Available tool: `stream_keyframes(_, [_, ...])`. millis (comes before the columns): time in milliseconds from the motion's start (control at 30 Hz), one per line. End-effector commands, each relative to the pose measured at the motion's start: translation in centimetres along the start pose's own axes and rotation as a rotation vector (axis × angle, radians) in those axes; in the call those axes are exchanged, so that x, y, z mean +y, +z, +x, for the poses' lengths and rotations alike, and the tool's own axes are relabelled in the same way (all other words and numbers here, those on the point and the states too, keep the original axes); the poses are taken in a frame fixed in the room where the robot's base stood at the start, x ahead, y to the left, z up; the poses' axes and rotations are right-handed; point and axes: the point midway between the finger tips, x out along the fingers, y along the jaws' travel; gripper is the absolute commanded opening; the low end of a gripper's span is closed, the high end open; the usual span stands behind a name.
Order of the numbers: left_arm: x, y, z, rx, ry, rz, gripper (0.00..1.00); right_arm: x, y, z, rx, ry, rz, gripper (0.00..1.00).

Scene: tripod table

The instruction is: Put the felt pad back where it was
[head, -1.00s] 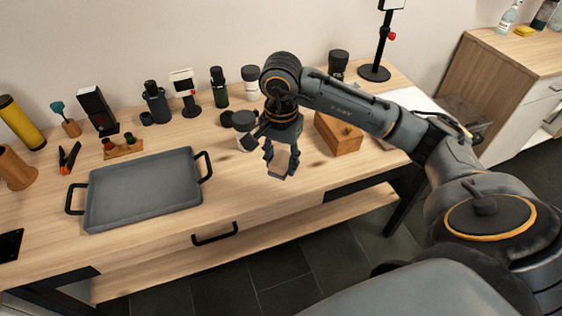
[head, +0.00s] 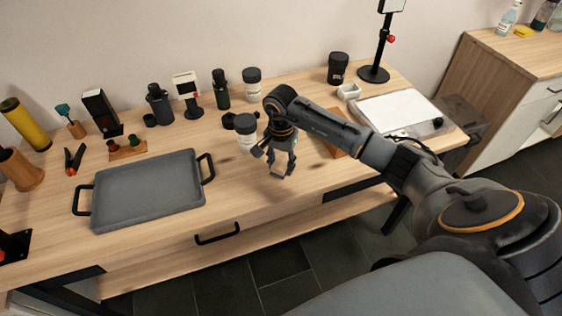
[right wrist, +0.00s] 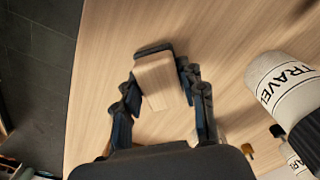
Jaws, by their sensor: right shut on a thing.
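My right gripper (head: 280,172) is shut on a small block with a pale wood-coloured face, which looks like the felt pad (head: 277,169). In the right wrist view the felt pad (right wrist: 160,82) sits between the fingers of the gripper (right wrist: 163,78), with a dark layer along its far edge. In the head view it is over the front part of the wooden table (head: 235,195), right of the grey tray. I cannot tell whether it touches the table. My left gripper is not in view.
A grey tray (head: 148,190) with black handles lies left. A white jar with dark lid (head: 246,135) stands close behind my gripper. A wooden box (head: 334,147) is partly hidden by my arm. Several bottles and stands line the back. A white-topped device (head: 398,110) is at right.

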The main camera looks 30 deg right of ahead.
Motion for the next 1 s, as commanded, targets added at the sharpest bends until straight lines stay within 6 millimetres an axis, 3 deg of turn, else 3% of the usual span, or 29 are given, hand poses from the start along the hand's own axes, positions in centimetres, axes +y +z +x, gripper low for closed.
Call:
stream_keyframes(267, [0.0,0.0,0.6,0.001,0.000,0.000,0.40,0.0,0.0,0.5,0.000,0.000,-0.001,0.11])
stream_keyframes(300, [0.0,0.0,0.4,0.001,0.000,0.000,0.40,0.0,0.0,0.3,-0.001,0.000,-0.001,0.47])
stream_keyframes(400, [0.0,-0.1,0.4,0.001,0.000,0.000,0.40,0.0,0.0,0.3,-0.001,0.000,0.000,0.63])
stream_keyframes(767, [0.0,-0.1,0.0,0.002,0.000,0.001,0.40,0.0,0.0,-0.1,-0.001,0.000,0.000,0.63])
stream_keyframes(867, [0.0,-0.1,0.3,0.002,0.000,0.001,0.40,-0.1,-0.1,-0.9,0.002,-0.002,-0.001,0.63])
stream_keyframes(1000, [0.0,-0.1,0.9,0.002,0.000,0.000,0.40,-0.1,-0.2,-3.6,0.005,-0.005,-0.001,0.63])
